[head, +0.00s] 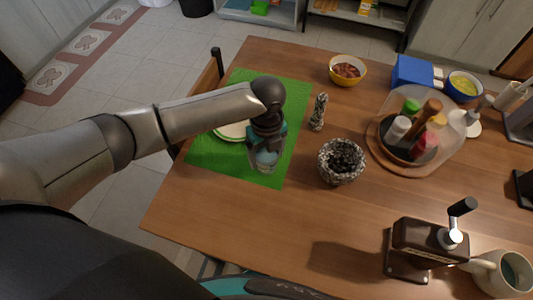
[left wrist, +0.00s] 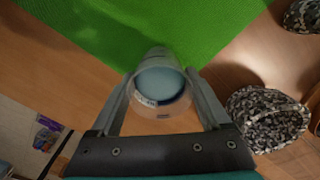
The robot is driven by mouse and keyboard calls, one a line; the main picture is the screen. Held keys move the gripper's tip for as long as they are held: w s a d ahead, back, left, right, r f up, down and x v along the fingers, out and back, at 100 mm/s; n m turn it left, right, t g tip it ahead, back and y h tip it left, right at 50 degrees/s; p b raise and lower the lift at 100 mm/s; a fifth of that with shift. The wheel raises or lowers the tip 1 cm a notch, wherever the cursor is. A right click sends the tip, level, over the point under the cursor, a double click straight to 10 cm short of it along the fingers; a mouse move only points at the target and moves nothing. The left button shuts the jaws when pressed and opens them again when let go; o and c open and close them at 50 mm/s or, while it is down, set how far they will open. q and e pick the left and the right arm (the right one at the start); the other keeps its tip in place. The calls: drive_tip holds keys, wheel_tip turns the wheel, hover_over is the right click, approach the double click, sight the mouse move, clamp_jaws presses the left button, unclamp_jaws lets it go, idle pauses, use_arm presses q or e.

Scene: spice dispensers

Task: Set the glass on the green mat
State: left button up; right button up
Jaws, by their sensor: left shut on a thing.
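The glass (left wrist: 161,84) is clear with bluish contents. In the left wrist view it stands between the two fingers of my left gripper (left wrist: 160,98), which is shut on it. In the head view the glass (head: 265,161) shows below my left gripper (head: 267,146), over the near right part of the green mat (head: 285,100). The mat (left wrist: 160,25) fills the top of the left wrist view, and its corner lies behind the glass. I cannot tell whether the glass touches the mat. My right gripper is not in view.
A pale plate (head: 231,131) lies on the mat, partly behind my left arm. A speckled mortar (head: 341,161) and a speckled grinder (head: 319,111) stand right of the mat. A tray of spice bottles (head: 385,158) and a coffee grinder (head: 425,245) stand farther right.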

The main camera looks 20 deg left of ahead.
use_arm(q)
drive_tip(key=o, duration=1.6)
drive_tip(key=shift+f, duration=0.1)
drive_tip(key=shift+c, duration=0.2)
wheel_tip(320, 180, up, 12)
drive_tip(key=p, duration=0.3)
drive_tip(key=shift+r, duration=0.2)
